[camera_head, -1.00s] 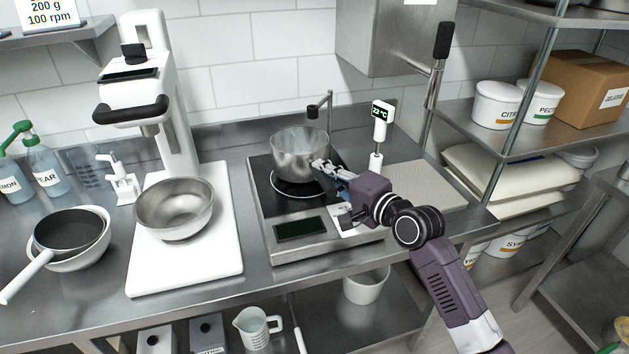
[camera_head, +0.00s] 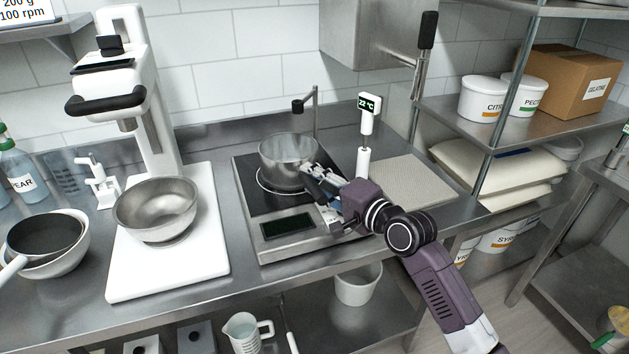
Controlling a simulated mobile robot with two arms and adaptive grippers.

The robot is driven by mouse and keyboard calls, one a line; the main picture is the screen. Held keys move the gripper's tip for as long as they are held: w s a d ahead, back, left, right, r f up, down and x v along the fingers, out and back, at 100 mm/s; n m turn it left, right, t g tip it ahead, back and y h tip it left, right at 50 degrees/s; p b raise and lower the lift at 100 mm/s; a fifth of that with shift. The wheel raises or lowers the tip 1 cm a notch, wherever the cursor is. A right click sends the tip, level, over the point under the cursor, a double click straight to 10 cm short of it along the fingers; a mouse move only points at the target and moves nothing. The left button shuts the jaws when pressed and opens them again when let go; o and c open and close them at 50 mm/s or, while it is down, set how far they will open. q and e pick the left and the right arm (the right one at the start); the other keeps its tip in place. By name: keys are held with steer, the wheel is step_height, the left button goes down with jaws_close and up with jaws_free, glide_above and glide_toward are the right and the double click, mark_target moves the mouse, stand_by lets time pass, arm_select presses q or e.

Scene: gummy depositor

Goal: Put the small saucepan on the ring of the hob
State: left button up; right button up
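The small saucepan, a round steel pot (camera_head: 286,162), stands on the ring (camera_head: 263,186) of the black-topped hob (camera_head: 246,187), as far as I can tell. The ring shows around its front and left side. My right gripper (camera_head: 308,176) is at the pot's right front wall. Its fingers look spread apart, a light one above and a dark one below. Whether a handle lies between them is hidden. My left gripper is not in view.
A thermometer stand reading 22 °C (camera_head: 369,105) and a thin post (camera_head: 315,112) stand near the hob. Left are a steel bowl (camera_head: 155,206) on a white mixer base (camera_head: 128,272) and a dark pan (camera_head: 45,233) in a white bowl. A beige mat (camera_head: 405,184) lies right.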

steer(key=shift+r, duration=0.1)
steer(key=b+v, duration=0.1)
steer(key=v, duration=1.1)
